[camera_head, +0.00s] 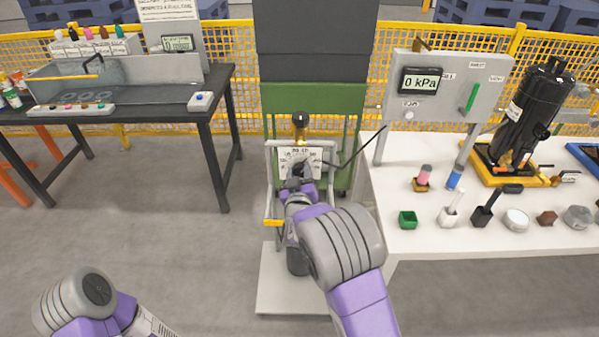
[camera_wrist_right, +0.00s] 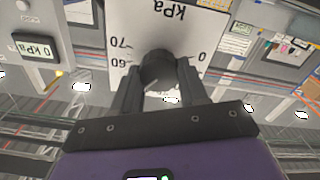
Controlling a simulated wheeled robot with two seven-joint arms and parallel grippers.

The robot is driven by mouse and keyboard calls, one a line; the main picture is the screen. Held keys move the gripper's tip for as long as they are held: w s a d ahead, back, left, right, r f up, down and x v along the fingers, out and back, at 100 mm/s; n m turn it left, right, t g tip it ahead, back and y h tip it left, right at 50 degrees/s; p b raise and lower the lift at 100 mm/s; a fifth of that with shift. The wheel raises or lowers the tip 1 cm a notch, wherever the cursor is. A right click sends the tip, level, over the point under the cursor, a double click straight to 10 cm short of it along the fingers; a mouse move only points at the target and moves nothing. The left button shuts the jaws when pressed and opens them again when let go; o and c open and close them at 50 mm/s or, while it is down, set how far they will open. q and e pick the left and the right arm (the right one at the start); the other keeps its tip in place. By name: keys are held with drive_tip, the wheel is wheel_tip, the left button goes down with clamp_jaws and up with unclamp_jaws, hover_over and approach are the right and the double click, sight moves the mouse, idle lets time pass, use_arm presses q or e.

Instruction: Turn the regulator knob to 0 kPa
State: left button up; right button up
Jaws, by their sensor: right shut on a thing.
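The regulator knob (camera_wrist_right: 157,68) is a dark round knob on a white dial plate (camera_wrist_right: 115,30) in the right wrist view. The plate carries the marks 0, 60, 70 and "kPa", partly upside down. My right gripper (camera_wrist_right: 158,82) is shut on the knob, one finger on each side. No pointer on the knob can be made out. In the head view my right gripper (camera_head: 299,178) reaches the dial plate (camera_head: 315,157) on the cart and largely hides the knob. The pressure display (camera_head: 421,82) reads 0 kPa. My left arm shows at lower left, but its gripper is out of frame.
A white table (camera_head: 420,235) at right holds a black compressor (camera_head: 532,110) on a yellow pallet and several small parts. A black bench (camera_head: 150,98) stands at left. A yellow mesh fence (camera_head: 240,50) runs behind. The floor between bench and cart is clear.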

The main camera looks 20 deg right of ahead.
drive_tip(key=n+p, duration=0.2)
drive_tip(key=n, duration=0.2)
drive_tip(key=shift+a, duration=0.1)
drive_tip(key=n+p, duration=0.2)
drive_tip(key=n, duration=0.2)
drive_tip(key=n+p, duration=0.1)
drive_tip(key=n, duration=0.2)
drive_tip(key=shift+f+n+p, duration=0.1)
drive_tip(key=shift+n+p, duration=0.2)
drive_tip(key=shift+p, duration=0.05)
drive_tip(key=n+p, duration=0.1)
drive_tip(key=n, duration=0.2)
drive_tip(key=shift+n, duration=0.3)
drive_tip(key=n, duration=0.2)
drive_tip(key=shift+f+n, duration=0.1)
drive_tip(key=shift+n, duration=0.2)
drive_tip(key=n, duration=0.3)
drive_tip(key=shift+f+n, duration=0.1)
drive_tip(key=shift+n, duration=0.3)
drive_tip(key=n+b, duration=0.1)
drive_tip(key=n, duration=0.2)
drive_tip(key=shift+n+b, duration=0.7)
drive_tip(key=shift+n, duration=1.3)
